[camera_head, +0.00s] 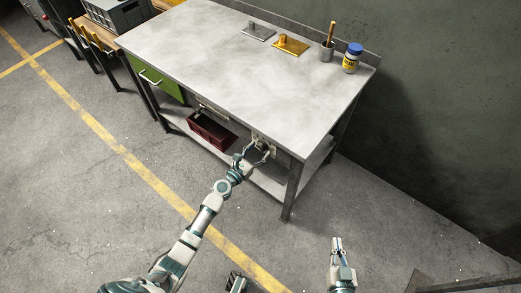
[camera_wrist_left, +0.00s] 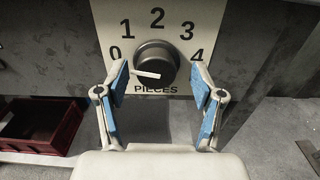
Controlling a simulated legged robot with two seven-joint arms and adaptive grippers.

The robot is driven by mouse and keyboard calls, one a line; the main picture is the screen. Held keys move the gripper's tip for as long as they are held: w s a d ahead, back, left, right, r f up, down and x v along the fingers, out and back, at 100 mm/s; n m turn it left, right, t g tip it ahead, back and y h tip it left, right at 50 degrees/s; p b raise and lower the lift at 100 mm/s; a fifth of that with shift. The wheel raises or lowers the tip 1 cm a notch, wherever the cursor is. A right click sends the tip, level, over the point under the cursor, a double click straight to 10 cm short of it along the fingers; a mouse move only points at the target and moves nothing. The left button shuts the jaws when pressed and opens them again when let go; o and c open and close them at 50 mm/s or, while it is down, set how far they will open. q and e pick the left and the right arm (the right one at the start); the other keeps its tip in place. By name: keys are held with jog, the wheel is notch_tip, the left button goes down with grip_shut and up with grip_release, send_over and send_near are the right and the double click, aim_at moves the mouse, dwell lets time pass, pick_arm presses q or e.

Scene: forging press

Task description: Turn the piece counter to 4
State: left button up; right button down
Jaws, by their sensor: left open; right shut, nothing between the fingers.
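The piece counter is a pale plate (camera_wrist_left: 182,88) marked PIECES, with the numbers 0 to 4 arched around a dark round knob (camera_wrist_left: 168,55). A white bar mark (camera_wrist_left: 147,73) lies across the knob's lower part, nearly level, its left end slightly higher. I cannot tell which end points. My left gripper (camera_wrist_left: 157,92) is open, its blue-padded fingers on either side of and below the knob, apart from it. In the head view the left gripper (camera_head: 259,153) is at the workbench's front edge. My right gripper (camera_head: 337,243) is shut and empty, over the floor.
The workbench (camera_head: 215,50) has a green drawer (camera_head: 155,82) and a red bin (camera_head: 212,130) on its lower shelf. A gold stamped plate (camera_head: 291,46), a grey one (camera_head: 257,32), a cup (camera_head: 327,50) and a blue-lidded jar (camera_head: 351,62) stand at the back.

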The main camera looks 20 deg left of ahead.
pick_arm(q)
jog(key=shift+w+a+f, duration=0.1)
jog(key=shift+w+a, duration=0.25)
jog(key=shift+a, duration=0.05)
jog(key=shift+d, duration=0.35)
jog(key=c, duration=0.6)
jog(key=shift+s+d+r, duration=0.1)
jog(key=shift+r, duration=0.1)
jog(key=c, duration=0.5)
jog(key=shift+c, duration=0.2)
pick_arm(e)
jog(key=shift+a+r, duration=0.3)
pick_arm(q)
jog(key=shift+a, duration=0.25)
pick_arm(e)
jog(key=shift+a, duration=0.1)
